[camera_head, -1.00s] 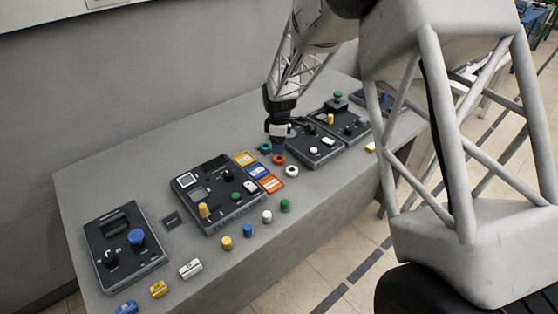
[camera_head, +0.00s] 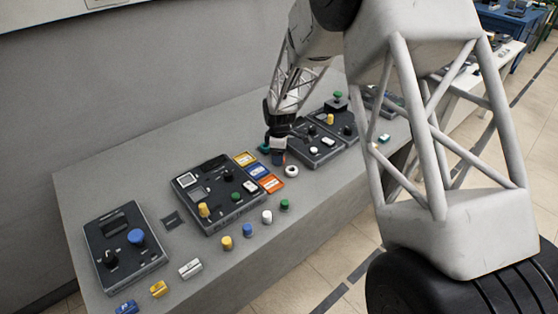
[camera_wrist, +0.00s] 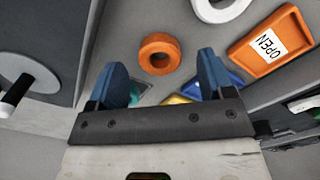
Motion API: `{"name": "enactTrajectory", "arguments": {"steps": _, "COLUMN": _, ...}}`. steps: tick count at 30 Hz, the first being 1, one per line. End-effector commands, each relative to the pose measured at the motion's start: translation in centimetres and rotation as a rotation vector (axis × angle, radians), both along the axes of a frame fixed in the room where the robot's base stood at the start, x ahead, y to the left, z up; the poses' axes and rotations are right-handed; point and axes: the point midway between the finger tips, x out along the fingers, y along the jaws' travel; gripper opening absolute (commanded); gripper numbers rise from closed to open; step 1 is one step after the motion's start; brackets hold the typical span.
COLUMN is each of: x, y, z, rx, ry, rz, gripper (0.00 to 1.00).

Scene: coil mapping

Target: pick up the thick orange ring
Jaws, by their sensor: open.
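The thick orange ring (camera_wrist: 147,48) lies flat on the grey table in the wrist view, with its hole facing up. My gripper (camera_wrist: 162,68) is open, with one blue finger to the left and one to the right of the ring in the picture. The ring sits between and slightly beyond the fingertips in that view. I see nothing held. In the head view my gripper (camera_head: 278,157) is low over the table and hides most or all of the orange ring. How high the fingertips are above the ring, I cannot tell.
A white ring (camera_head: 291,171) and a teal ring (camera_head: 264,148) lie close to my gripper. A dark control panel (camera_head: 318,144) stands just right of my gripper in the head view.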

Motion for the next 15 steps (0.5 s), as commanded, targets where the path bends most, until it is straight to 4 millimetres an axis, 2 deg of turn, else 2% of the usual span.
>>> {"name": "enactTrajectory", "arguments": {"steps": 6, "x": 0.0, "y": 0.0, "z": -1.7, "rx": 0.0, "ry": 0.0, "rz": 0.0, "gripper": 0.75}}
{"name": "enactTrajectory", "arguments": {"steps": 15, "x": 0.0, "y": 0.0, "z": -1.8, "rx": 0.0, "ry": -0.001, "rz": 0.0, "gripper": 0.75}}
